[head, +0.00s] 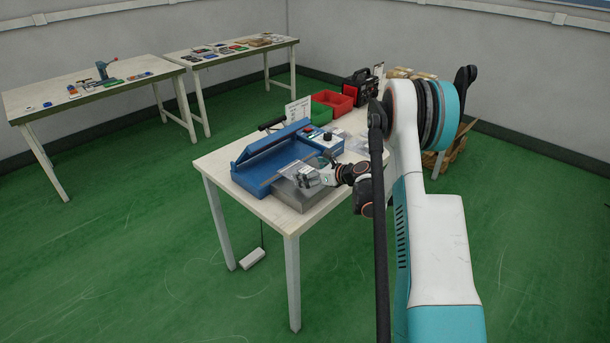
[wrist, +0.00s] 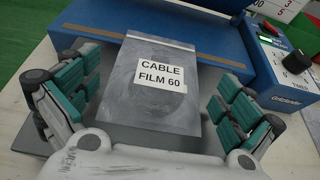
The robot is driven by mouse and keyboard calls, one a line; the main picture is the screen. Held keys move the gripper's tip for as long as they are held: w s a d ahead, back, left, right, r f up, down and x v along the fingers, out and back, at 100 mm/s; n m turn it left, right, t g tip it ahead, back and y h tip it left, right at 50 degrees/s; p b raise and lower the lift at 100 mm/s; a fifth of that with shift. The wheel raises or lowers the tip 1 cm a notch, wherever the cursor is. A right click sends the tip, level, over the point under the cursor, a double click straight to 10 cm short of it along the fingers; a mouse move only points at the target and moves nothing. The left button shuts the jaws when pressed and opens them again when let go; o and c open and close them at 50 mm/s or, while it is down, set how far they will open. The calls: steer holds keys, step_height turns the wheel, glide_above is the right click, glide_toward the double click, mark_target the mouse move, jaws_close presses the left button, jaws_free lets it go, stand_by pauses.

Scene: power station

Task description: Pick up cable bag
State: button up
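The cable bag (wrist: 155,95) is a flat grey translucent bag with a white label reading "CABLE FILM 60". In the wrist view it lies in the middle, between the two fingers. My gripper (wrist: 150,105) is open, with one teal-padded finger on each side of the bag and a gap to both. In the head view my gripper (head: 307,180) is over the grey metal block (head: 301,199) at the near edge of the table, in front of the blue sealer. The bag is hard to make out there, partly hidden by the gripper.
The blue sealer (head: 262,158) with its long arm lies just beyond the bag. Its control box (wrist: 282,60) is at the right. Red (head: 335,102) and green (head: 320,112) bins stand farther back on the table (head: 262,208). Two other tables stand at the back left.

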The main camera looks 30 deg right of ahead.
steer(key=c, duration=1.8)
steer(key=shift+r, duration=0.1)
